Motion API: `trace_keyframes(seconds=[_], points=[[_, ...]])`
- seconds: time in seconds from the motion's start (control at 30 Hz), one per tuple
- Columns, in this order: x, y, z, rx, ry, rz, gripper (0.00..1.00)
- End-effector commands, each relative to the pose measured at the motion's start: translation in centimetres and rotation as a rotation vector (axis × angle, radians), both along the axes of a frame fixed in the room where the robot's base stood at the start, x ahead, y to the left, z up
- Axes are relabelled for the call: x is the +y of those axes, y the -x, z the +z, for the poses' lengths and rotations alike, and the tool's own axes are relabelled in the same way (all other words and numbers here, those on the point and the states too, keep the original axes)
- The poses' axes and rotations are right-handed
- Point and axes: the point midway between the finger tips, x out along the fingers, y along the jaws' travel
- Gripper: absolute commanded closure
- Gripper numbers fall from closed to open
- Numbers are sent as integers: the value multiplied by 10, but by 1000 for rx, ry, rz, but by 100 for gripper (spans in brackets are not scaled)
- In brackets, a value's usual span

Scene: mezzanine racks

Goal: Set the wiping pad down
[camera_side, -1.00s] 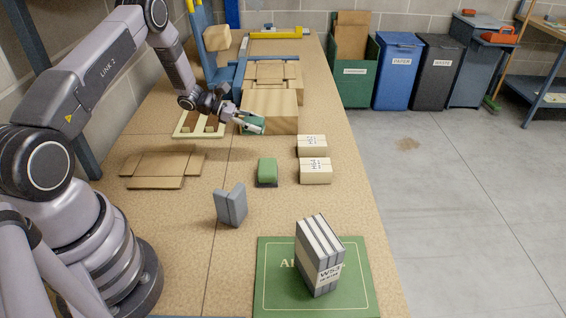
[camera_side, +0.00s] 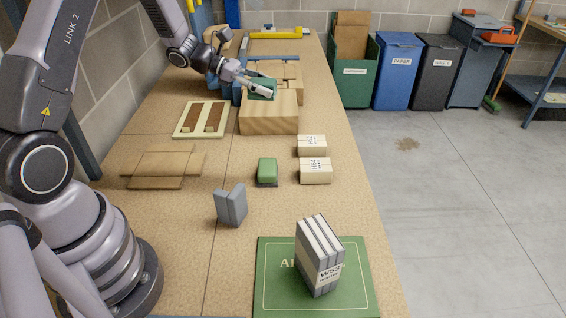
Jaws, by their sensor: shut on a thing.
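My gripper (camera_side: 258,86) is at the far part of the bench, over the wooden block. It is shut on a flat dark-green pad (camera_side: 262,94), which I take for the wiping pad. The fingers hide part of the pad. It is over the top of the wooden block (camera_side: 268,119); I cannot tell whether it touches it.
A cream-framed tray (camera_side: 178,132) lies left of the block. Nearer are flat cardboard (camera_side: 160,165), a green block on a dark base (camera_side: 267,170), two labelled boxes (camera_side: 315,172), a grey bracket (camera_side: 232,205) and a grey stack (camera_side: 320,260) on a green mat (camera_side: 270,290).

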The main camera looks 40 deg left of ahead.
Motion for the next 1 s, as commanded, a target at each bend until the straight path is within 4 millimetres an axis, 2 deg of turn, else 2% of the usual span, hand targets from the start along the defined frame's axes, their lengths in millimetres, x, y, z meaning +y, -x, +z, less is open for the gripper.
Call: trace_keyframes(seconds=[0.1,0.2,0.53,0.8,0.9,1.0], points=[[-6,16,14,-1,-1,22,90],[-19,30,16,2,4,23,90],[-78,48,-45,5,21,-93,90],[-127,77,-102,7,10,-194,90],[-136,84,-114,3,2,-215,90],[-142,81,-122,1,-2,-225,90]])
